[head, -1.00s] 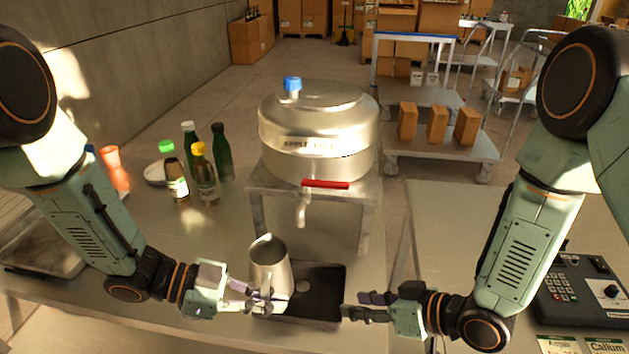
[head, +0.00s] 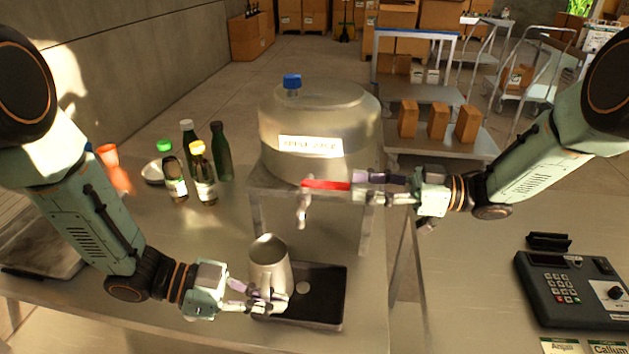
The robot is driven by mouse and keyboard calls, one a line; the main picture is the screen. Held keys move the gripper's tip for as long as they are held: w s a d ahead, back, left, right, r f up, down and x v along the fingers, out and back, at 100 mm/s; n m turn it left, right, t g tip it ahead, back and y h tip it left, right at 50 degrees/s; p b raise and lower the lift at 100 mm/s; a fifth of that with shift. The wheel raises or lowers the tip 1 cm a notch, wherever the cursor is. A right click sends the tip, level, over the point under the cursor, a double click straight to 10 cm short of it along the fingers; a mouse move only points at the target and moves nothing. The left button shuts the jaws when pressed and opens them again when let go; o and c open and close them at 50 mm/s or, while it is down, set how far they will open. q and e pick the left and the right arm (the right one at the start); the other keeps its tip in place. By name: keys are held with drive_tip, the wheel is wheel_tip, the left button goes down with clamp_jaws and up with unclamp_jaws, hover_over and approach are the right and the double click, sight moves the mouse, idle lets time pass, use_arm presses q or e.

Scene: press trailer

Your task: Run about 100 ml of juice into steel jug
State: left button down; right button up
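The steel jug (head: 270,257) stands upright on the black drip tray (head: 328,305), below and left of the tap spout (head: 303,212). My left gripper (head: 262,298) is closed around the jug's handle, low on its near side. The tap has a red lever (head: 325,185) pointing right. My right gripper (head: 358,187) is at the lever's right end, its fingers apart, one above the other. Whether they touch the lever is unclear. No juice stream shows, and the jug's inside is mostly hidden.
Several bottles (head: 204,180) and a pale dish (head: 155,172) stand left of the tank. A keypad device (head: 570,288) lies on the right table. Carts with boxes (head: 437,121) stand behind. The counter (head: 205,240) between bottles and jug is clear.

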sight(314, 181)
drive_tip(key=a, duration=0.3)
drive_tip(key=w+a, duration=0.1)
drive_tip(key=a, duration=0.5)
drive_tip(key=shift+w+a, duration=0.15)
drive_tip(key=shift+w, duration=0.2)
drive_tip(key=shift+s+a+r, duration=0.15)
drive_tip(key=shift+s+r, duration=0.05)
drive_tip(key=shift+s, duration=0.1)
drive_tip(key=shift+w+f, duration=0.2)
drive_tip(key=shift+w, duration=0.1)
drive_tip(key=c, duration=0.5)
drive_tip(key=shift+s+r, duration=0.1)
clamp_jaws()
